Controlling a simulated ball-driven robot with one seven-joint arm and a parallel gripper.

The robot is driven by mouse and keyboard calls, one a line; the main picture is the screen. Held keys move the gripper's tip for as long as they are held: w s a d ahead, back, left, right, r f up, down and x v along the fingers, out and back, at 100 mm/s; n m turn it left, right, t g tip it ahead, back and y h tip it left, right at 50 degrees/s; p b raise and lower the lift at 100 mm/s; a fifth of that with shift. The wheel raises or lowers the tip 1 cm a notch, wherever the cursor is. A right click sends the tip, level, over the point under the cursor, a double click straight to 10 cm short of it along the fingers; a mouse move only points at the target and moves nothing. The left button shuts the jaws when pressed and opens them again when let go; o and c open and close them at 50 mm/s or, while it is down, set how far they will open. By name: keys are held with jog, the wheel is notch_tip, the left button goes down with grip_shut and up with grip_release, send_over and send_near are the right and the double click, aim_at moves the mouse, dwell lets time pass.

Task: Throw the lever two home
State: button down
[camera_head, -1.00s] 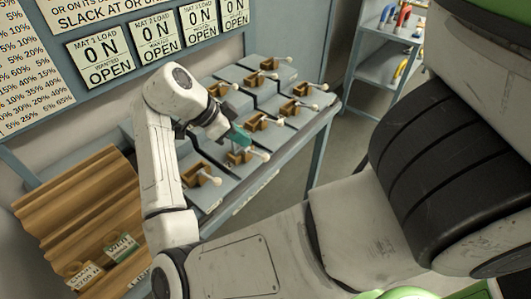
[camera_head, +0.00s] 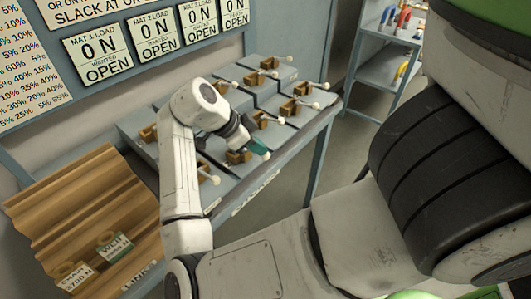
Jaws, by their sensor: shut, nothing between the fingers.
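A bank of grey lever boxes (camera_head: 222,184) stands on a bench, with several brown brackets and white-knobbed levers pointing mostly to the right. Which one is lever two cannot be read from here. My gripper (camera_head: 259,148), with teal fingertips, is shut and empty over the front row. Its tips are close to the white knob (camera_head: 266,156) of the second lever from the left in that row; whether they touch cannot be told. That lever's brown bracket (camera_head: 237,156) shows just left of the tips. My forearm hides part of the bank's left side.
Signs (camera_head: 98,57) on the wall show mat loads of 0 N and OPEN. A corrugated brown board (camera_head: 85,210) with small tags lies left of the bank. A shelf (camera_head: 385,68) with coloured items stands at the back right. Floor shows right of the bench.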

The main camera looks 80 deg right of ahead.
jog(key=shift+f, duration=0.1)
jog(key=w+f+b, duration=0.1)
jog(key=b, duration=0.1)
jog(key=w+a+f+b, duration=0.1)
jog(key=shift+w+a+f+b, duration=0.2)
jog(key=shift+w+f+b, duration=0.05)
jog(key=shift+w+b, duration=0.1)
dwell(0.6)
jog(key=shift+w+r, duration=0.1)
jog(key=v, duration=1)
jog(key=shift+w+r+b, duration=0.15)
jog(key=shift+r+b, duration=0.05)
jog(key=shift+b, duration=0.25)
